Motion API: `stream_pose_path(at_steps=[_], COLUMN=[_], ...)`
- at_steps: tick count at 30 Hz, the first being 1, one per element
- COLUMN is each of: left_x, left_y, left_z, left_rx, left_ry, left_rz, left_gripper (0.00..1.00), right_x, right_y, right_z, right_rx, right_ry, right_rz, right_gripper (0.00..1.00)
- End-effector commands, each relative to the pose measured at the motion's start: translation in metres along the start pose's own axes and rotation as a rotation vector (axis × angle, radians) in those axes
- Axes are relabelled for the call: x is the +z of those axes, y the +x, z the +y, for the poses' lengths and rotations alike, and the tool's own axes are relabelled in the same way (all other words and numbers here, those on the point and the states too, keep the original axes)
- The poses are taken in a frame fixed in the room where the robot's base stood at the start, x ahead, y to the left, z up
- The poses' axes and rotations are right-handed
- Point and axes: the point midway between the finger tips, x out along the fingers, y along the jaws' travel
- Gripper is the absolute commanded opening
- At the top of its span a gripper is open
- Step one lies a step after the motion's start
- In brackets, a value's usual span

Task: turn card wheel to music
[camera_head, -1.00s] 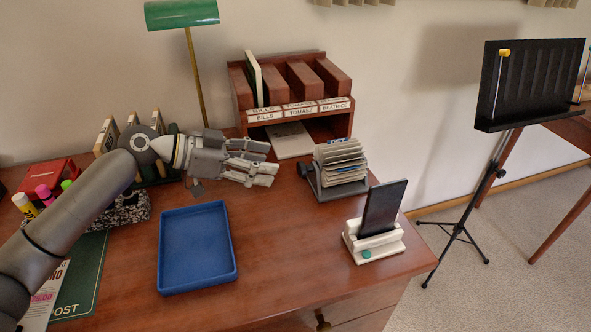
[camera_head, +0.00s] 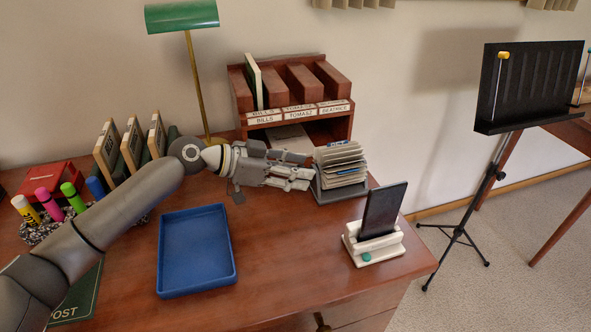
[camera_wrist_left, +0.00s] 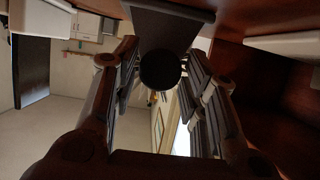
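The card wheel (camera_head: 342,163), a rotary file of pale cards on a dark grey stand, sits on the desk right of centre. My left gripper (camera_head: 308,171) reaches it from the left, its fingertips at the wheel's left side. In the left wrist view the open fingers (camera_wrist_left: 160,95) stand apart on either side of a dark round knob (camera_wrist_left: 160,70), with the stand (camera_wrist_left: 172,20) behind it. I cannot tell whether a finger touches the knob. The gripper hides the knob in the head view. The card labels are too small to read. My right gripper is not in view.
A phone in a white dock (camera_head: 374,246) stands in front of the wheel. A wooden letter organizer (camera_head: 343,127) is behind it. A blue tray (camera_head: 196,290) lies below my left arm. A music stand (camera_head: 520,90) is at the right. The desk's front middle is clear.

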Motion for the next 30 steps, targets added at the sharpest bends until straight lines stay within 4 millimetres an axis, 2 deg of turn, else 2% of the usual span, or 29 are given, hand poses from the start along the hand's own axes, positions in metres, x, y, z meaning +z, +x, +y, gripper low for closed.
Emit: stream_pose_path(at_steps=[1, 6, 17, 30], left_x=[0.000, 0.000, -0.001, -0.001], left_y=[0.000, 0.000, 0.000, 0.001], left_z=[0.000, 0.000, -0.001, -0.004], left_rx=[0.000, 0.000, 0.024, 0.159], left_ry=[0.000, 0.000, -0.061, -0.386], left_rz=[0.000, 0.000, 0.002, 0.005], left_gripper=[0.29, 0.08, 0.08, 0.08], right_x=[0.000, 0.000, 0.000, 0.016], right_y=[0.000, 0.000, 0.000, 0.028], right_z=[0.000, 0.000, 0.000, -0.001], right_rx=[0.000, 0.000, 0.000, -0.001], right_ry=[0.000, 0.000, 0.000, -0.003], right_rz=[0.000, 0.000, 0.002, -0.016], right_gripper=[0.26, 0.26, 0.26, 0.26])
